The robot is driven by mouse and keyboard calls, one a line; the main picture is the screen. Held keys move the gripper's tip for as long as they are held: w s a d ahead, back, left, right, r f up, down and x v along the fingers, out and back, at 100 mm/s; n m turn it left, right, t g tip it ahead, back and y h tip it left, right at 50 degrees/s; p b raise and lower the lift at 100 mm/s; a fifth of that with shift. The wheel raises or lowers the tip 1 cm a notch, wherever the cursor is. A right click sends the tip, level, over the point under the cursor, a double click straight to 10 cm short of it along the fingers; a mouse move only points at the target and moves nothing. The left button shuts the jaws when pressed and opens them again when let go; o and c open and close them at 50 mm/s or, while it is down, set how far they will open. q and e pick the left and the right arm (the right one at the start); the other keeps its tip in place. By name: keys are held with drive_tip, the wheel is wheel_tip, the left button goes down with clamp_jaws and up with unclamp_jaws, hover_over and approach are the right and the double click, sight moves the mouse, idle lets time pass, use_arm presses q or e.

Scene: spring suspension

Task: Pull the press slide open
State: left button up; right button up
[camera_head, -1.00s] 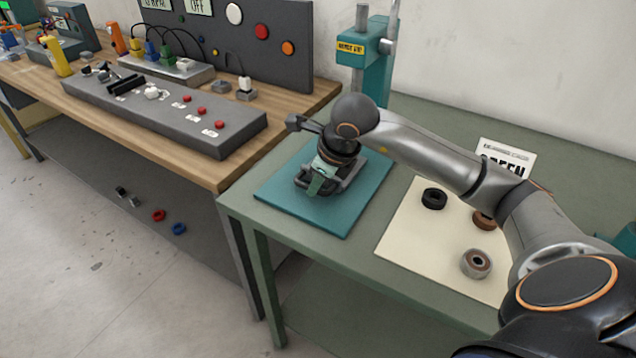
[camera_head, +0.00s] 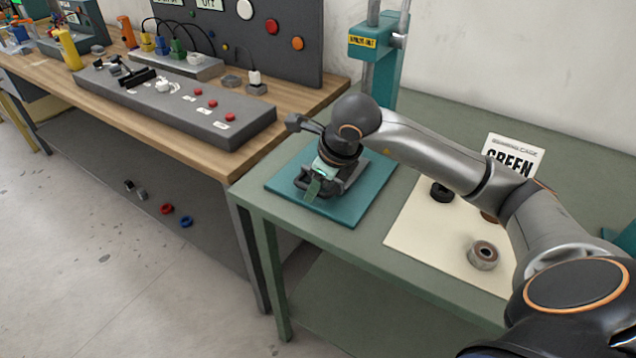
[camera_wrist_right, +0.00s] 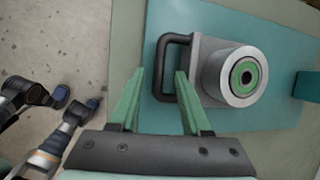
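The press slide (camera_wrist_right: 210,66) is a grey block on a teal base plate (camera_wrist_right: 274,42), carrying a round grey cup with a green ring (camera_wrist_right: 243,76) inside. Its black U-shaped handle (camera_wrist_right: 162,42) sticks out to the left in the right wrist view. My right gripper (camera_wrist_right: 160,74) is open, with one green finger on each side of the handle's outer bar; I cannot tell whether either touches it. In the head view my right gripper (camera_head: 314,188) is over the teal plate (camera_head: 352,214), and my wrist hides most of the slide.
The teal press column (camera_head: 385,75) stands behind my arm. A wooden bench (camera_head: 205,165) with a grey button panel (camera_head: 205,122) stands left.

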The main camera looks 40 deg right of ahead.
drive_tip(key=v, duration=1.2)
drive_tip(key=shift+r, duration=0.2)
